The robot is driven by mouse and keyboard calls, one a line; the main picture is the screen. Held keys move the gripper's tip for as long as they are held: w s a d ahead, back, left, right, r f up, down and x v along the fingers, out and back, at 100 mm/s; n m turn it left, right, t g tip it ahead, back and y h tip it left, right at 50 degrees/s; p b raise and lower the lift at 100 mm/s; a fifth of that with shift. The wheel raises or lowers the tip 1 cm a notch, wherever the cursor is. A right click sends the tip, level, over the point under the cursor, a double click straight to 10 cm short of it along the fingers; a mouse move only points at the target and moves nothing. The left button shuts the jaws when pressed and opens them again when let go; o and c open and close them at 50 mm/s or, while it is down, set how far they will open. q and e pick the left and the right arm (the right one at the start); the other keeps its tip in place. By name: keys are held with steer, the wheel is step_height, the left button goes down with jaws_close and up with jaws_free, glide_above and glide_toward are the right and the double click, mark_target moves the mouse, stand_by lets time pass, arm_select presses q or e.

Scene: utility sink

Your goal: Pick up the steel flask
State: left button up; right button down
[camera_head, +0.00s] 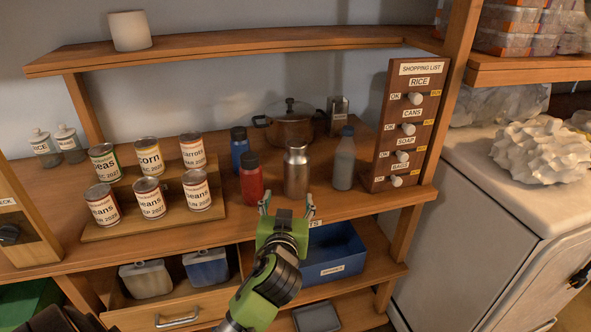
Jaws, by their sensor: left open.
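The steel flask (296,171) is a silver, upright bottle on the wooden counter, between a red bottle (251,179) and a clear bottle with a blue-grey cap (344,162). My left gripper (287,203) is open, with its two fingers spread at the counter's front edge. It is just in front of and below the flask, with nothing between the fingers. Whether the fingertips touch the flask's base area cannot be told. My right gripper is not in view.
A blue bottle (239,148) stands behind the red one, and a copper-coloured pot (289,125) stands behind the flask. Several cans (147,198) fill a stepped wooden rack at left. A shopping-list board (408,125) stands at right. A blue bin (334,255) sits below the counter.

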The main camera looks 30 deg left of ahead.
arm_select(q)
steer(key=t+y, duration=0.1)
steer(key=t, duration=0.1)
glide_toward(296, 151)
steer(key=shift+n, duration=0.4)
steer(key=p+x, duration=0.1)
steer(key=x, duration=0.2)
steer(key=p+x, duration=0.1)
steer(key=x, duration=0.3)
steer(key=shift+s+a+r, duration=0.1)
steer(key=shift+s+a, duration=0.05)
steer(key=shift+a, duration=0.1)
steer(key=shift+w+a, duration=0.15)
steer(key=shift+w, duration=0.2)
steer(key=p+x, duration=0.2)
steer(key=x, duration=0.2)
steer(key=shift+w, duration=0.25)
steer(key=shift+w+f+p, duration=0.2)
steer(key=shift+w+p, duration=0.1)
steer(key=shift+w, duration=0.05)
jaws_close()
steer(key=shift+r, duration=0.1)
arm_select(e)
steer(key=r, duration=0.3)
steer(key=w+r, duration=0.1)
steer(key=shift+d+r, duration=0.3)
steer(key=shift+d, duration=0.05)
